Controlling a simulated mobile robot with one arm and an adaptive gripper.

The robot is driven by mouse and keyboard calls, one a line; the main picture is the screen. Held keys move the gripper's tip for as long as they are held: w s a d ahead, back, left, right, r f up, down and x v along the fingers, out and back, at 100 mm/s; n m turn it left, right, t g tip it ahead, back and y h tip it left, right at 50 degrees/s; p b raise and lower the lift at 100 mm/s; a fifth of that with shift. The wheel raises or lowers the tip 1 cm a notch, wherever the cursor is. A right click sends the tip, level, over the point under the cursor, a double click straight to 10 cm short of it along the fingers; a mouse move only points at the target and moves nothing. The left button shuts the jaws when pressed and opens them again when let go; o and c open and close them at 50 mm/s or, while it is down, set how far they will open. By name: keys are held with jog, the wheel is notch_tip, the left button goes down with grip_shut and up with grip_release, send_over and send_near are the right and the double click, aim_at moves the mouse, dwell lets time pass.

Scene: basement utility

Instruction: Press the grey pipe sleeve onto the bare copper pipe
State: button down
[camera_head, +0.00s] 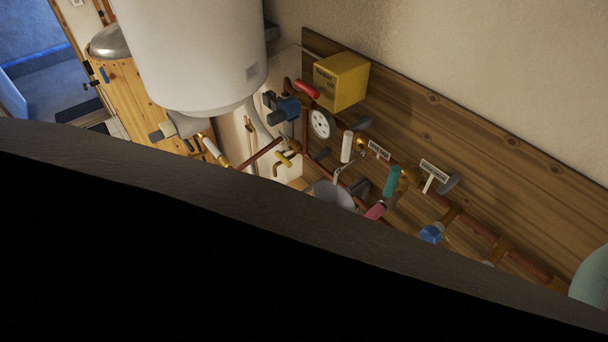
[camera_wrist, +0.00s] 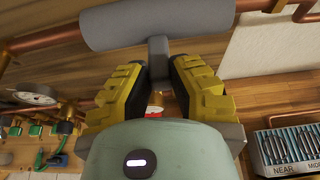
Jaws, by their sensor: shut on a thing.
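The grey pipe sleeve (camera_wrist: 155,25) spans the top of the wrist view as a thick cylinder with a short grey tab (camera_wrist: 158,56) below its middle. My gripper (camera_wrist: 160,76) has yellow fingers on both sides of that tab and is shut on it. Copper pipe (camera_wrist: 42,42) shows beyond the sleeve's left end, and more shows past its right end, roughly in line. The sleeve hides the stretch between. I cannot tell whether the sleeve is around the pipe or just in front of it. My gripper and the sleeve are not clear in the head view.
A gauge (camera_wrist: 36,94) and small green-marked parts are at the left of the wrist view. The head view shows a white tank (camera_head: 190,50), a yellow box (camera_head: 342,82) and valves on pipework. A dark shape blocks its lower half.

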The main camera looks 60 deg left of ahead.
jog(key=shift+w+a, duration=0.1)
jog(key=shift+w, duration=0.35)
jog(key=c, duration=0.9)
grip_release()
jog(key=shift+o, duration=0.2)
jog(key=shift+s, duration=0.1)
jog(key=v, duration=1.2)
